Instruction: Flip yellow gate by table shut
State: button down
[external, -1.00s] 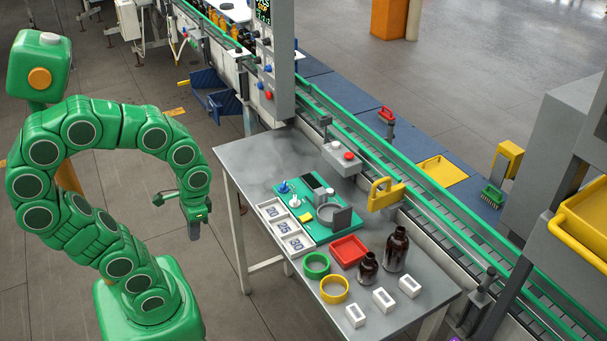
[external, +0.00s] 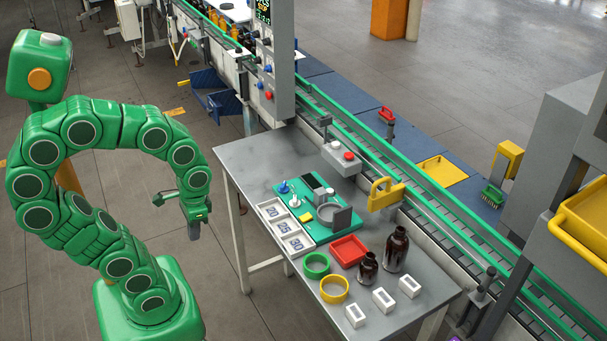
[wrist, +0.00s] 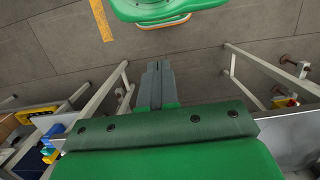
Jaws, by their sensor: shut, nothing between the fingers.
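The yellow gate (external: 385,193) is a small yellow frame at the far right edge of the grey table (external: 240,160), beside the conveyor. Whether it stands open or shut is hard to tell at this size. My gripper (external: 193,232) hangs down left of the table, well apart from the gate. In the wrist view my gripper (wrist: 157,68) has its grey fingers together with nothing between them, over the floor. The gate is not recognisable in the wrist view.
On the table are a green board (external: 311,218), a red tray (external: 348,249), two amber bottles (external: 395,250), green and yellow rings (external: 334,289) and white blocks (external: 384,299). A grey button box (external: 341,160) stands behind. The conveyor (external: 440,215) runs along the far side. Floor left of the table is clear.

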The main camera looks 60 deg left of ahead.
jog(key=w+a+m+y, duration=0.5)
jog(key=w+a+y, duration=0.25)
jog(key=a, duration=0.25)
jog(key=w+d+r+m+t+y, duration=0.15)
jog(key=w+m+t+y, duration=0.45)
jog(key=w, duration=0.8)
jog(key=w+d+r+m+t, duration=0.2)
jog(key=w+d+m+t, duration=0.4)
jog(key=w+d+m, duration=0.45)
jog(key=w+d+f+m+t+h, duration=0.1)
jog(key=w+d+m+t+h, duration=0.1)
jog(key=d, duration=0.6)
jog(key=w+d+f+m+t+h, duration=0.1)
jog(key=w+d+m+t+h, duration=0.1)
jog(key=d+m, duration=0.5)
jog(key=shift+d+f+t+h, duration=0.3)
jog(key=shift+d+t+h, duration=0.15)
jog(key=shift+d+t, duration=0.4)
jog(key=shift+a, duration=0.2)
